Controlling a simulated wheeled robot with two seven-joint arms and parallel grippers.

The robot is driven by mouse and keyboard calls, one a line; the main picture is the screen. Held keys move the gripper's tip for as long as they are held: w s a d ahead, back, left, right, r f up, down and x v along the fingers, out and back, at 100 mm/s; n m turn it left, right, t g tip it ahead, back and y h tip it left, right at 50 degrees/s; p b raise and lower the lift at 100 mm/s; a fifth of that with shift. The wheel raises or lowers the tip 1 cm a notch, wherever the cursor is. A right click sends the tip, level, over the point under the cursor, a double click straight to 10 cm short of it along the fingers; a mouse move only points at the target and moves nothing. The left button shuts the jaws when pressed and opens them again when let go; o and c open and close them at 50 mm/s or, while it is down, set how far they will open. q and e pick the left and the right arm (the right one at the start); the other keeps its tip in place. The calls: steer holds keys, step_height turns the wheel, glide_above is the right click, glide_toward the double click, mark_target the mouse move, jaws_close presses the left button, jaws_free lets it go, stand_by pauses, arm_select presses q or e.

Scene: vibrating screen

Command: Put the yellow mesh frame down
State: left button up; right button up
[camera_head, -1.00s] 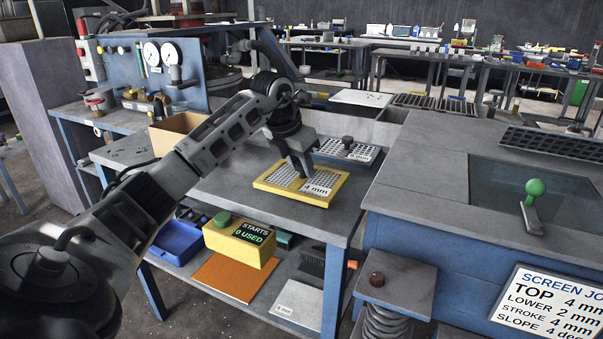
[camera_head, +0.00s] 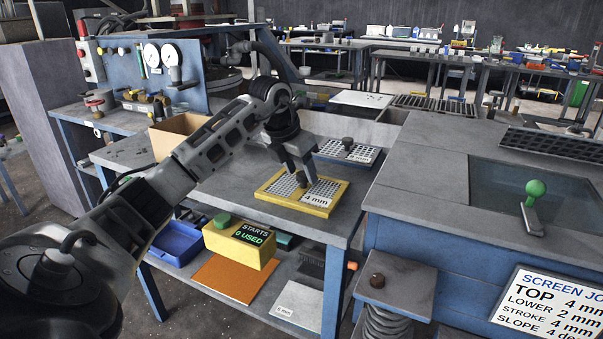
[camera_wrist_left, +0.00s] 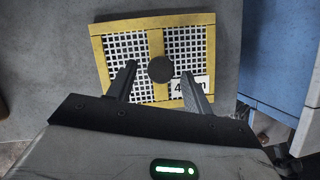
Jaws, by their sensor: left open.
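The yellow mesh frame (camera_head: 277,201), with a "4 mm" label, lies flat on the grey table (camera_head: 232,203). In the left wrist view the frame (camera_wrist_left: 154,28) shows two mesh panels, a yellow middle bar and a dark round knob (camera_wrist_left: 160,69). My left gripper (camera_head: 306,184) is just above the frame. In the left wrist view its fingers (camera_wrist_left: 157,78) stand apart on either side of the knob, with gaps showing, so it is open. The label is partly covered by a finger there. My right gripper is not in view.
A grey mesh frame (camera_head: 366,157) with a dark knob lies behind the yellow one. A cardboard box (camera_head: 172,134) stands to the left. The grey-topped screen bench (camera_head: 420,170) is at the right, across a gap. Bare tabletop surrounds the yellow frame's left side.

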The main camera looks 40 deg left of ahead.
arm_select(q)
steer(key=v, duration=1)
steer(key=shift+r+p, duration=0.15)
steer(key=shift+p, duration=0.25)
steer(key=shift+s, duration=0.15)
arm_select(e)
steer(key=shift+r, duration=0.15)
